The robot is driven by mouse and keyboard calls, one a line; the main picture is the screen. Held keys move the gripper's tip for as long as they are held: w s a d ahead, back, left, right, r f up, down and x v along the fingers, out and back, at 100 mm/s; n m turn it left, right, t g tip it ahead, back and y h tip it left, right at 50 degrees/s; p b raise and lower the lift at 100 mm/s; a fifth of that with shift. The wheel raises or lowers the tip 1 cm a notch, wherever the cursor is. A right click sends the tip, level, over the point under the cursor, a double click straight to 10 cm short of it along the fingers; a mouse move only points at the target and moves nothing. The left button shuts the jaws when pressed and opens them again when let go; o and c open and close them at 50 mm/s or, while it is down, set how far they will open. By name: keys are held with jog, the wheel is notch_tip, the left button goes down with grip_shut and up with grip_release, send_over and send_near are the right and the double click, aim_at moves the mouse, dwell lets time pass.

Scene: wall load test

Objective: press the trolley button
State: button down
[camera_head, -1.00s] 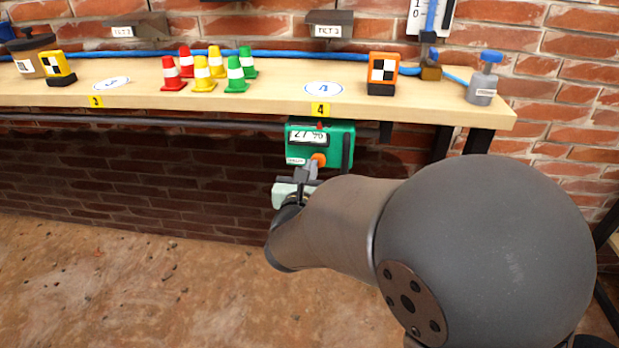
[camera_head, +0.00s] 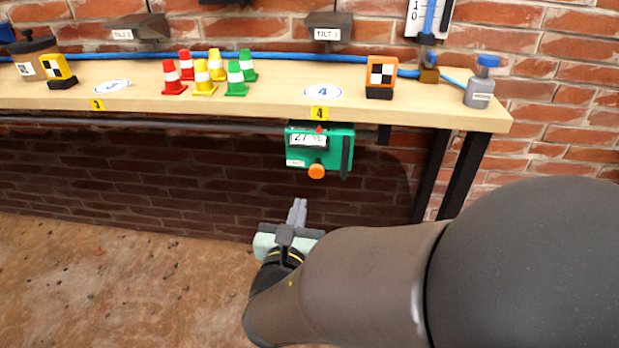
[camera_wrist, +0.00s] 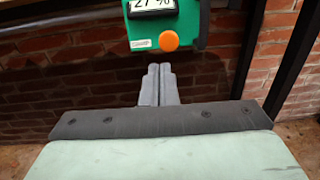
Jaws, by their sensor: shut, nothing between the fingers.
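The green trolley (camera_head: 329,153) hangs on the dark rail below the bench's front edge, under the yellow tag 4. Its orange button (camera_head: 316,171) is at its lower front, and its small display reads about 27 %. In the wrist view the trolley (camera_wrist: 191,12) is at the top, with the orange button (camera_wrist: 168,40) just above the fingertips. My gripper (camera_head: 299,205) is shut and empty, below and in front of the trolley, with a visible gap to the button. The shut fingers (camera_wrist: 158,70) point toward the trolley.
The wooden bench (camera_head: 440,108) carries red, yellow and green cones (camera_head: 204,78), an orange checkered marker block (camera_head: 381,76) and a grey bottle (camera_head: 480,88). A dark rail (camera_head: 200,124) runs below its edge. Dark bench legs (camera_head: 464,175) stand right of the trolley. Open floor (camera_head: 120,270) lies at left.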

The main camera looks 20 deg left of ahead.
jog(key=shift+s+d, duration=0.1)
jog(key=shift+s, duration=1.05)
jog(key=w+d+r+m+g+h+p, duration=0.2)
jog(key=d+r+m+h+p, duration=0.15)
jog(key=d, duration=0.25)
jog(key=w+d+r+m+g+h+p, duration=0.1)
jog(key=d+r+m+h+p, duration=0.25)
jog(key=d, duration=0.35)
jog(key=s+d+r+m+g+h+p, duration=0.2)
jog(key=s+d+r+m+g+p, duration=0.1)
jog(key=d+m+g+p, duration=0.35)
jog(key=s+d+r+m+g+h+p, duration=0.25)
jog(key=d+m+p, duration=0.25)
jog(key=d+m, duration=0.3)
jog(key=s+r+m+g+y+p, duration=0.5)
jog(key=s+r+m+y+p, duration=0.3)
jog(key=m+p, duration=0.5)
notch_tip(320, 180, up, 4)
jog(key=shift+s+d+f+m+g+y, duration=0.2)
jog(key=shift+s+f+m+g+y, duration=0.1)
jog(key=shift+m+y, duration=0.75)
